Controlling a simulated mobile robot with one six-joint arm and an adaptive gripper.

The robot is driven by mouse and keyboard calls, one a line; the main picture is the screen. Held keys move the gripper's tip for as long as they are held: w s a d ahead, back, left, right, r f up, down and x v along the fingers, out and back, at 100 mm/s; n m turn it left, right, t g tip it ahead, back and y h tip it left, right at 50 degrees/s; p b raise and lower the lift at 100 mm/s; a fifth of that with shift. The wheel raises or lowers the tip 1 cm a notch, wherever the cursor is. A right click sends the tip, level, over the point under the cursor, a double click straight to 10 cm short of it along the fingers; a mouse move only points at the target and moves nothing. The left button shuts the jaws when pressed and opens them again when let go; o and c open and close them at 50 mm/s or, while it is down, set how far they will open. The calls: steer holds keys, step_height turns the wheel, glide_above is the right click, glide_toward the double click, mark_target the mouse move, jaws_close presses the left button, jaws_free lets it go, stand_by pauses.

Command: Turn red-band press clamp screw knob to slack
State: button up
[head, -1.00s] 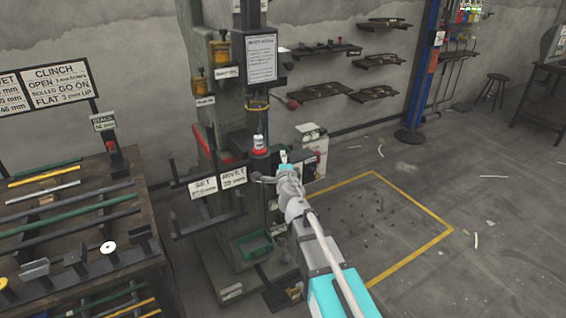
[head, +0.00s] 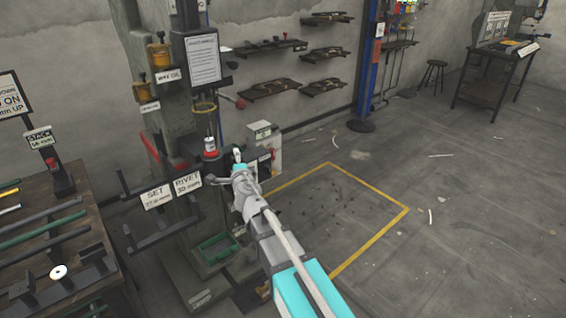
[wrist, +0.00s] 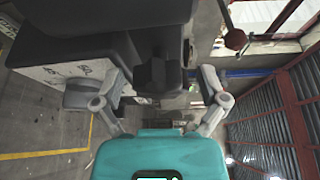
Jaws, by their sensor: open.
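The press (head: 160,130) stands left of centre in the head view, with a red band (head: 211,154) on the tool below its ram. My gripper (head: 240,165) is beside the press head, just right of that band. In the wrist view my gripper (wrist: 158,85) is open, with one finger on each side. A dark, faceted knob-like part (wrist: 157,77) shows between the fingers, apparently beyond them. I cannot tell whether it is the clamp screw knob. No finger visibly touches it. In the head view my arm hides this spot.
A dark red ball-ended lever (wrist: 236,40) is at the upper right of the wrist view. A grey cylinder (wrist: 84,95) is near the left finger.

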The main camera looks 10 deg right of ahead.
steer(key=shift+r+m+g+p, duration=0.1)
steer(key=shift+m+g+p, duration=0.5)
steer(key=shift+m+p, duration=0.7)
steer(key=shift+m+g+y+p, duration=0.3)
steer(key=shift+m+g+p, duration=0.45)
steer(key=shift+m, duration=0.85)
